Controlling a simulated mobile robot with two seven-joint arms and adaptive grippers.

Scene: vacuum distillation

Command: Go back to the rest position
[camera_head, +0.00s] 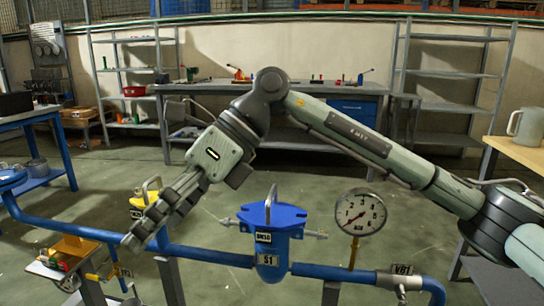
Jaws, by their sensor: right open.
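My right arm reaches in from the right edge and bends over at the top middle. Its gripper (150,228) hangs down to the left, open, with nothing seen between its fingers. The fingertips overlap the blue pipe (205,253) in the picture; I cannot tell whether they touch it. A yellow part with a handle (146,197) shows behind the fingers, partly hidden. My left gripper is not in view.
A round pressure gauge (360,212) stands right of the vessel, near a tag marked VB1 (402,269). A small tray with parts (68,262) is at lower left. A workbench (340,108) and shelves (448,75) line the back wall. A grey jug (527,126) stands on the right table.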

